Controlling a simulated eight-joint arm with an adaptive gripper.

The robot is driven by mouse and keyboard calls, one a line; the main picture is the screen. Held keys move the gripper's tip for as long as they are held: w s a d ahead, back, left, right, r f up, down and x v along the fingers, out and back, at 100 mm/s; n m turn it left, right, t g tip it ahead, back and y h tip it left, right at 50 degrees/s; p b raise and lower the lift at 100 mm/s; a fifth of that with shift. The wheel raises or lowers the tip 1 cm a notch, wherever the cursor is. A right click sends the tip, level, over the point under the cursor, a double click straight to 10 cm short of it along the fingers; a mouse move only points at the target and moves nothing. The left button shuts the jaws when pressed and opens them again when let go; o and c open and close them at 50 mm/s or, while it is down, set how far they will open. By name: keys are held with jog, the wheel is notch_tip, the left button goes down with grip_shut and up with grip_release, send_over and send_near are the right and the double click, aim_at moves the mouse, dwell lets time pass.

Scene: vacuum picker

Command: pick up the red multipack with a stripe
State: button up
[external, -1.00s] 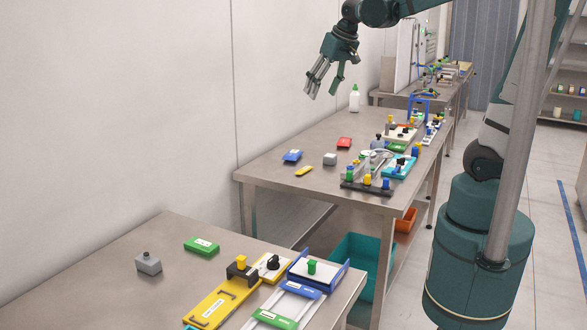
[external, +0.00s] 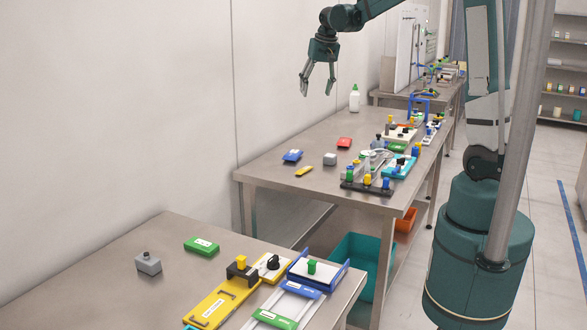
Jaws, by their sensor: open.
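My gripper (external: 317,94) is open and empty, fingers pointing down. It hangs in the air well above the tabletop, to the left of the red pack in the picture, and touches nothing.
Near the pack lie a blue pack (external: 292,155), a yellow pack (external: 305,171) and a grey block (external: 330,159). A white bottle (external: 354,98) stands behind. Fixtures with coloured knobs, including a dark rail (external: 367,188), crowd the table's right side.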

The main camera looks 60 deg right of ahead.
jog(key=w+d+f+m, duration=0.25)
jog(key=d+f, duration=0.25)
jog(key=d, duration=0.5)
jog(key=m+g+y, duration=0.1)
jog(key=m+g, duration=0.2)
jog(key=m, duration=0.1)
send_over(344, 139)
jog(key=f, duration=1.9)
jog(key=shift+s+a+f, duration=0.2)
jog(key=shift+a, duration=0.05)
jog(key=shift+d+f, duration=0.1)
jog(key=shift+f, duration=1.3)
jog(key=shift+f, duration=2.6)
